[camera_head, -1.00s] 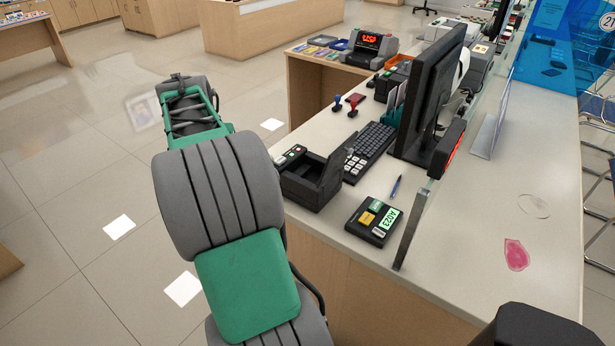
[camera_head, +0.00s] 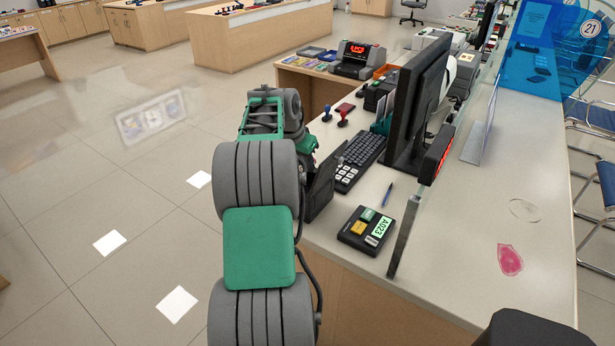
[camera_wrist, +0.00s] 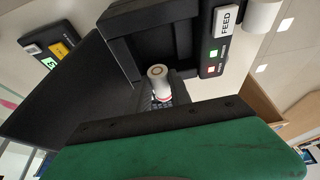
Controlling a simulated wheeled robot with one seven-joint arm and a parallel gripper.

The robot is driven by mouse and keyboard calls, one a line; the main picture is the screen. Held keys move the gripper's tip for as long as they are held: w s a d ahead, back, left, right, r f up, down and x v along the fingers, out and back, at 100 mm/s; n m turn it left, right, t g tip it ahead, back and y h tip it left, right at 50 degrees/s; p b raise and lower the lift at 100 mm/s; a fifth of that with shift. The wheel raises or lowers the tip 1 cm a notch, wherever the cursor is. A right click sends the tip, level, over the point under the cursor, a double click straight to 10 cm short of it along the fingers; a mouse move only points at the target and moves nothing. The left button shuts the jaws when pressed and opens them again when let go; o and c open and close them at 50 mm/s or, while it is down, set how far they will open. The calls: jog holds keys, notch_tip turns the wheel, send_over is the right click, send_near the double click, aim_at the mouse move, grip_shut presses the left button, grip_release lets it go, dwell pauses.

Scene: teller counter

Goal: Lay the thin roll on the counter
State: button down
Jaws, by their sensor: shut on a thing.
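The thin roll (camera_wrist: 158,73), a small pale cylinder with a ringed end, shows in the wrist view inside the open black receipt printer (camera_wrist: 128,35). My gripper (camera_wrist: 163,101) is at its lower end and shut on it; the fingertips are mostly hidden behind the gripper's own dark edge. In the head view my arm covers the gripper, the roll and most of the printer; only the printer's raised black lid (camera_head: 322,184) shows. The pale counter (camera_head: 470,225) runs along the right.
A fatter white roll (camera_wrist: 263,13) stands beside the printer. Close by are the keyboard (camera_head: 360,160), a black ticket device (camera_head: 366,229), a blue pen (camera_head: 388,194), two stamps (camera_head: 343,117) and the monitor (camera_head: 418,105). A glass divider edge (camera_head: 404,237) crosses the counter.

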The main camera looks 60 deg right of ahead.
aim_at(307, 191)
notch_tip(307, 191, down, 8)
jog(key=shift+f, duration=0.2)
jog(key=shift+f, duration=0.3)
jog(key=c, duration=1.2)
grip_release()
jog(key=shift+r+p, duration=0.15)
jog(key=shift+p, duration=0.15)
